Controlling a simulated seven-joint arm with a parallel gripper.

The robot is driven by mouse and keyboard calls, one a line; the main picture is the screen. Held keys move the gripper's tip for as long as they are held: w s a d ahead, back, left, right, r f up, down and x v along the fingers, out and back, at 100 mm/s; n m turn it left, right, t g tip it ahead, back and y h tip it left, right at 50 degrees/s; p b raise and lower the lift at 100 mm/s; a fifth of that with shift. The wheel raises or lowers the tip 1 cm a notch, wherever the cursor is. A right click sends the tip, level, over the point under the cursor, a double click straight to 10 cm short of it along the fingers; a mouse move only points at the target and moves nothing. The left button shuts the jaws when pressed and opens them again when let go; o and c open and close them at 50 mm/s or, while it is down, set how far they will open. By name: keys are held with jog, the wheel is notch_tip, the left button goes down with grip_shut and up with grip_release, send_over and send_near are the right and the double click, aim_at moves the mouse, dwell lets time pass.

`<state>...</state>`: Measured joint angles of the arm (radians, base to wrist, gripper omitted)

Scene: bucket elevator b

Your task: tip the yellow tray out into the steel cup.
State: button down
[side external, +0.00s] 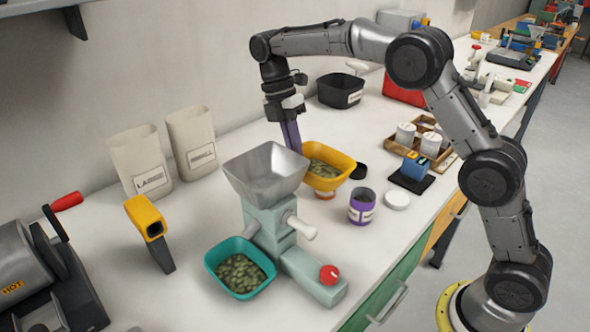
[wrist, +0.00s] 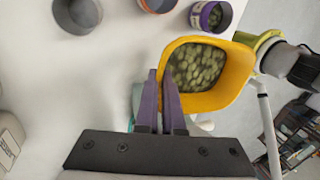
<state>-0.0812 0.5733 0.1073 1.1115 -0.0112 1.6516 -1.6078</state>
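The yellow tray (side external: 349,176) holds green pellets; it also shows in the wrist view (wrist: 232,88). My gripper (side external: 294,148) has purple fingers pinched on the tray's left wall, as the wrist view shows near the fingertips (wrist: 160,74). The tray appears raised off the bench, with an orange-banded jar (side external: 325,194) partly hidden beneath it in the side view. A round grey cup (wrist: 77,14), apparently the steel cup, stands at the upper left of the wrist view, apart from the tray. I cannot pick it out in the side view.
A grinder with a grey hopper (side external: 265,172) stands just left of the tray, with a teal tray (side external: 213,270) of pellets below. A purple jar (side external: 361,207) and white lid (side external: 396,200) stand right. A black bin (side external: 340,91) is behind. Bench shows free between bin and paper bags (side external: 190,142).

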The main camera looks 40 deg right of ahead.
jog(key=shift+r, duration=0.5)
jog(key=w+d+f+m+t+y, duration=0.1)
jog(key=w+d+f+m, duration=0.1)
jog(key=d+m, duration=0.5)
jog(key=w+d+f+m+t+y, duration=0.1)
jog(key=w+d+f+m, duration=0.1)
jog(key=d+f+m, duration=0.2)
jog(key=w+d+f+m+t+y, duration=0.1)
jog(key=w+d+f+m+y, duration=0.1)
jog(key=d+m, duration=0.7)
jog(key=shift+w+d+f+m+t, duration=0.15)
jog(key=shift+w+d+f, duration=0.05)
jog(key=shift+d, duration=0.95)
jog(key=shift+w+d+f+m+t, duration=0.1)
jog(key=shift+w+d+f, duration=0.1)
jog(key=shift+d, duration=0.95)
jog(key=shift+w+d+f+m+t, duration=0.15)
jog(key=shift+w+d+f, duration=0.05)
jog(key=shift+d, duration=0.95)
jog(key=shift+s+d+f, duration=0.15)
jog(key=shift+d+f, duration=0.05)
jog(key=shift+d, duration=0.1)
jog(key=shift+a, duration=0.15)
